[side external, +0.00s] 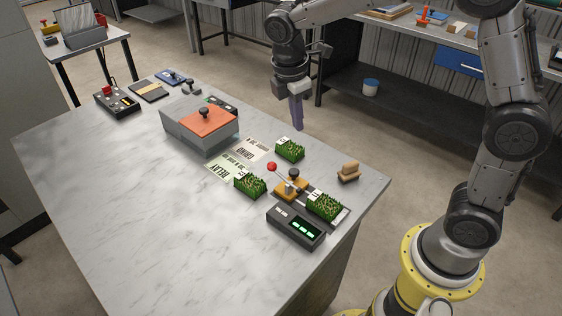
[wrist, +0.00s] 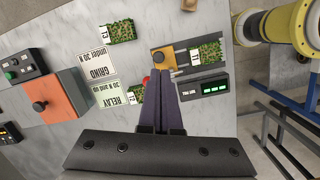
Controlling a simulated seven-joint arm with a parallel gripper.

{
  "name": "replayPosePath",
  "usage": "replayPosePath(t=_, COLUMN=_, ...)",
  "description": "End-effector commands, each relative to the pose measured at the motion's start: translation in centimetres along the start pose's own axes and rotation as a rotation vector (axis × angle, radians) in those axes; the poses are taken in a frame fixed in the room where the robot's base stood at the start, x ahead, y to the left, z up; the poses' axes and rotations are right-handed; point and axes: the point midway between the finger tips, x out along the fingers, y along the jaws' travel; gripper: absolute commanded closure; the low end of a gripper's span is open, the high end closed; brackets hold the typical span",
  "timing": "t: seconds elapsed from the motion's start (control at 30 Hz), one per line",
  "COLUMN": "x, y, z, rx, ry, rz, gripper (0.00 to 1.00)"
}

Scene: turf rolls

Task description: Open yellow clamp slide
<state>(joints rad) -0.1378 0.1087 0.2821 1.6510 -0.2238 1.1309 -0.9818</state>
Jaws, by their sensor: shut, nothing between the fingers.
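The yellow clamp slide (side external: 291,185) is a small yellow-orange block with a dark top part and a lever ending in a red ball (side external: 271,167). It stands at the end of a grey fixture holding turf roll T1 (side external: 325,206). In the wrist view the slide (wrist: 163,60) sits just beyond my fingertips, and the red ball is partly hidden by them. My gripper (side external: 298,127) is shut and empty, pointing down, raised and apart from the slide. Its purple fingers also show together in the wrist view (wrist: 160,78).
Turf rolls T3 (side external: 290,150) and T2 (side external: 250,186) lie near the slide, beside the GRIND card (side external: 250,149) and RELAY card (side external: 228,167). A meter with green digits (side external: 296,227) and a wooden block (side external: 348,172) are close. An orange-lidded grey box (side external: 182,139) stands left. The front-left tabletop is clear.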

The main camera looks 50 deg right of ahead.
Motion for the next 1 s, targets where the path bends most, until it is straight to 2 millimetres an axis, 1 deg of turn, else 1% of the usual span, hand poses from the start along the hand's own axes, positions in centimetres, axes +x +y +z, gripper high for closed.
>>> replayPosePath(t=0.03, x=-0.3, y=1.2, z=-0.6, rx=0.129, ry=-0.011, rz=-0.036, gripper=1.0)
replayPosePath(t=0.2, x=-1.0, y=4.6, z=-2.8, rx=0.567, ry=-0.076, rz=-0.164, gripper=1.0)
replayPosePath(t=0.3, x=-0.6, y=6.4, z=-4.2, rx=0.765, ry=-0.124, rz=-0.228, gripper=1.0)
replayPosePath(t=0.4, x=0.4, y=8.1, z=-5.5, rx=0.883, ry=-0.162, rz=-0.276, gripper=1.0)
replayPosePath(t=0.53, x=2.7, y=9.8, z=-6.8, rx=0.911, ry=-0.178, rz=-0.309, gripper=1.0)
replayPosePath(t=0.63, x=4.5, y=10.5, z=-7.3, rx=0.912, ry=-0.188, rz=-0.32, gripper=1.0)
replayPosePath(t=0.7, x=5.6, y=10.4, z=-7.4, rx=0.909, ry=-0.205, rz=-0.332, gripper=1.0)
replayPosePath(t=0.87, x=6.9, y=10.1, z=-7.3, rx=0.908, ry=-0.216, rz=-0.341, gripper=1.0)
replayPosePath(t=1.0, x=8.6, y=9.2, z=-7.2, rx=0.907, ry=-0.217, rz=-0.341, gripper=1.0)
